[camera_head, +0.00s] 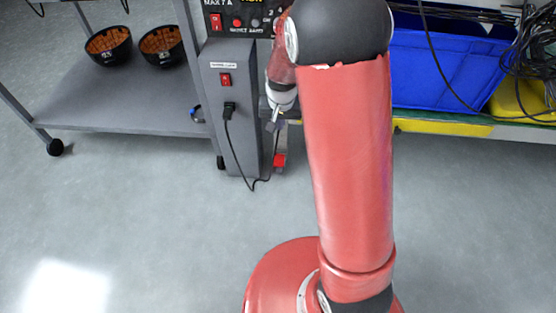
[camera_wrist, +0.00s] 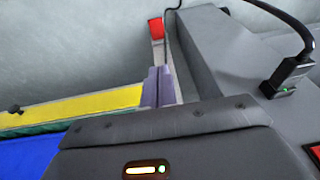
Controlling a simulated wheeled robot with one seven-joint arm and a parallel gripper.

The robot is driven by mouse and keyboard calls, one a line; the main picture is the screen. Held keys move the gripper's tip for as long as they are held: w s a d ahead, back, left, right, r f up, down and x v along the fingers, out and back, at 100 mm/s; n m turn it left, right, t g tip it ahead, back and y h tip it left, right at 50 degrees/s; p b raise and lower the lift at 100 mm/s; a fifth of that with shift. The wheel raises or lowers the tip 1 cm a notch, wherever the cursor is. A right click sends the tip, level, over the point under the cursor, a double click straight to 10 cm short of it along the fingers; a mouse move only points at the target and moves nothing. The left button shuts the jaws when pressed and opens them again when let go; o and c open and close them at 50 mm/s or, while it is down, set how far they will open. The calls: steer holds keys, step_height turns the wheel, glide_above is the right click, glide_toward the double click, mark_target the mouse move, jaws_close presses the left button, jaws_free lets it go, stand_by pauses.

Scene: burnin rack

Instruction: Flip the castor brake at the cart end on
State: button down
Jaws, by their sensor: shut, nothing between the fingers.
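A small red tab (camera_head: 280,160), apparently the castor brake lever, sticks out low at the right side of the grey column at the cart's end. It also shows in the wrist view (camera_wrist: 156,28), just beyond my fingertips. My gripper (camera_head: 272,126) points down beside the column, above the red tab. In the wrist view its narrow fingers (camera_wrist: 158,74) are together and empty, and a gap to the tab seems to remain. The castor wheel under the tab is mostly hidden.
The grey column (camera_head: 233,155) carries a red switch and a plug (camera_head: 229,112) with a hanging black cord. A blue bin (camera_head: 440,70) and a yellow-edged shelf (camera_head: 445,127) stand right. The cart's lower shelf (camera_head: 110,105) holds two black bowls. The front floor is clear.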

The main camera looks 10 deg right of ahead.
glide_above(278, 166)
steer(key=s+x, duration=0.2)
steer(key=x, duration=0.6)
steer(key=shift+w+g, duration=0.1)
steer(key=shift+g, duration=0.2)
steer(key=shift+b, duration=0.3)
steer(key=f, duration=0.4)
steer(key=f+b, duration=0.1)
steer(key=f, duration=0.3)
steer(key=w+f+b, duration=0.1)
steer(key=f, duration=0.3)
steer(key=shift+d+f, duration=0.2)
steer(key=shift+f, duration=0.05)
steer(key=shift+s+f, duration=0.1)
steer(key=shift+f, duration=0.45)
steer(key=shift+s+a+f+b, duration=0.15)
steer(key=shift+s+f+b, duration=0.2)
steer(key=shift+f+b, duration=0.2)
steer(key=shift+s+a+f+b, duration=0.1)
steer(key=shift+s+f+b, duration=0.1)
steer(key=shift+f+b, duration=0.25)
steer(key=shift+s+a+f+b, duration=0.1)
steer(key=shift+s+f+b, duration=0.1)
steer(key=shift+f+b, duration=0.3)
steer(key=shift+s+f+b, duration=0.2)
steer(key=shift+f+b, duration=0.2)
steer(key=shift+f, duration=0.05)
